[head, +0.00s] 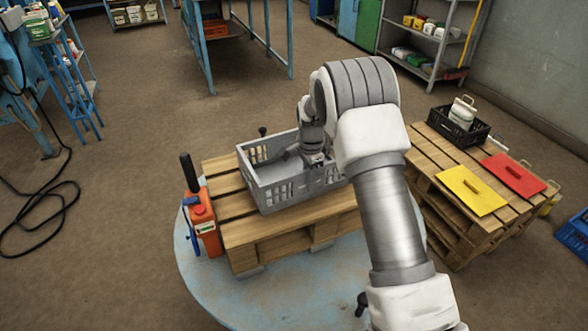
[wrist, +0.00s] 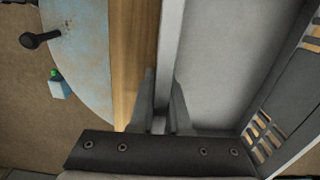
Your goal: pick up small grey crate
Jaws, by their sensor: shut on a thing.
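The small grey crate (head: 290,187) has slotted walls and appears to rest on a wooden pallet (head: 240,236). My gripper (head: 317,163) is at the crate's right side, with its fingers largely hidden in the head view. In the wrist view, the two fingers of my gripper (wrist: 161,112) straddle the top of one crate wall (wrist: 169,45), one finger inside and one outside. They are shut on that wall. The crate's bare inside floor (wrist: 225,65) shows to the right of it. My arm hides part of the crate's right end.
The pallet stands on a round blue table (head: 275,300). An orange canister (head: 206,232) stands beside the pallet's left end. At right, another pallet holds a black crate (head: 450,133), a yellow panel (head: 470,190) and a red panel (head: 513,174). Open floor lies behind.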

